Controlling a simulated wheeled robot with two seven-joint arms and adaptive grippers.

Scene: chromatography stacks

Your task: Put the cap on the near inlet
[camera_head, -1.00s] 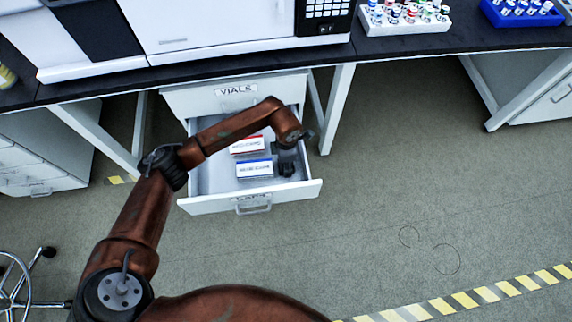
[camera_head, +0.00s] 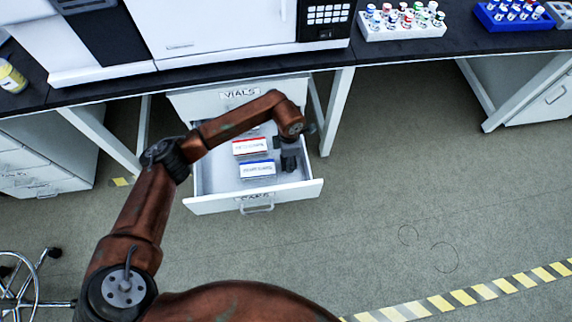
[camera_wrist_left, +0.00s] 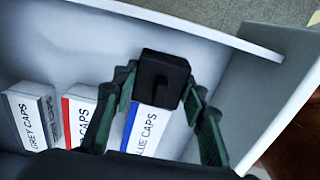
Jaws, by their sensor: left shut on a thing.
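My left gripper (camera_head: 289,160) reaches into the right part of the open lower drawer (camera_head: 214,202). In the left wrist view its two fingers are closed on the sides of a square black block (camera_wrist_left: 162,72) with a raised stub on its face, which I take to be the cap. The block is in front of the blue-labelled caps box (camera_wrist_left: 145,128) in that view. Whether the block is clear of the drawer floor, I cannot tell. My right gripper is not in view. I cannot make out the near inlet in these frames.
Red-labelled (camera_wrist_left: 80,108) and grey caps boxes (camera_wrist_left: 33,118) stand left of the blue one. The shut VIALS drawer (camera_head: 240,94) is above. A white instrument (camera_head: 225,30), a white vial rack (camera_head: 402,30) and a blue rack (camera_head: 515,22) stand on the dark bench. Floor to the right is clear.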

